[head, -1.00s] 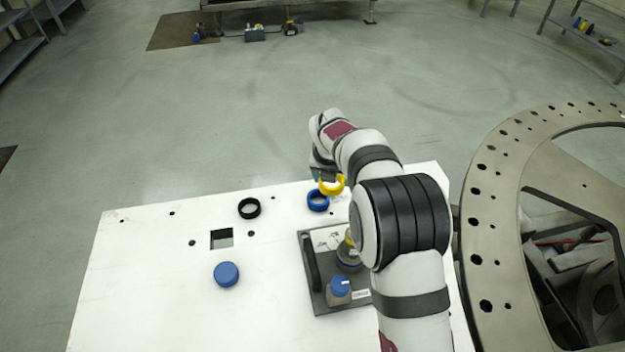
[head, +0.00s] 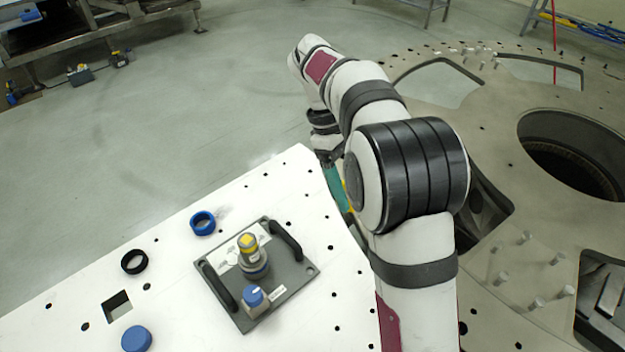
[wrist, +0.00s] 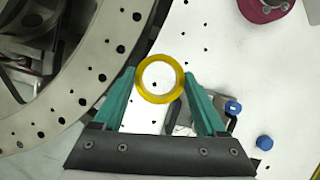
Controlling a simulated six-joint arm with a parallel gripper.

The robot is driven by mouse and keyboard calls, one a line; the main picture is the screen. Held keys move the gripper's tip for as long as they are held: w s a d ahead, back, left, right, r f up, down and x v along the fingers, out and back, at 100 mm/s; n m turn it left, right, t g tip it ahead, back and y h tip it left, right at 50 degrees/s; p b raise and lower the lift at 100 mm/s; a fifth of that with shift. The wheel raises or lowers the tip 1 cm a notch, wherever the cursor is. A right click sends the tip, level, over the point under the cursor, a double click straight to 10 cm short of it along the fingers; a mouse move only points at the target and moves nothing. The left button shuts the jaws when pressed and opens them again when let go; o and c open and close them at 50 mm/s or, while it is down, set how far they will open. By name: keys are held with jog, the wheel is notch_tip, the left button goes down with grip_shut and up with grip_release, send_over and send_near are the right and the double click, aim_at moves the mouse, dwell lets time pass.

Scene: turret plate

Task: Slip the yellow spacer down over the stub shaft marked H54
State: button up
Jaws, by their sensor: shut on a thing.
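My gripper (wrist: 160,75) is shut on the yellow spacer (wrist: 160,98), a ring held between the two teal fingertips in the wrist view. White tabletop shows through its hole. In the head view my gripper (head: 337,184) is mostly behind my arm, near the white table's right edge, with only a sliver of yellow (head: 348,194) showing. Several pale upright stub shafts (head: 525,237) stand on the turret plate (head: 488,238) to the right of my arm. No H54 marking is legible, so I cannot tell which shaft bears it.
The white table (head: 190,266) carries a grey handled panel (head: 222,262) with a yellow-topped fitting (head: 249,250) and a blue-capped block (head: 254,298). A blue ring (head: 203,223), black ring (head: 134,262) and blue round piece (head: 137,339) lie to its left. The turret plate has large openings.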

notch_tip(320, 180, up, 2)
jog(key=s+d+m+g+y, duration=0.2)
jog(key=s+m, duration=0.1)
jog(key=m, duration=0.3)
jog(key=m+t+y, duration=0.2)
jog(key=m+y, duration=0.4)
jog(key=m, duration=1.1)
send_over(253, 236)
jog(key=x, duration=0.2)
jog(key=d+x, duration=0.1)
jog(key=x, duration=0.2)
jog(key=shift+w+f, duration=0.2)
jog(key=shift+f, duration=6.35)
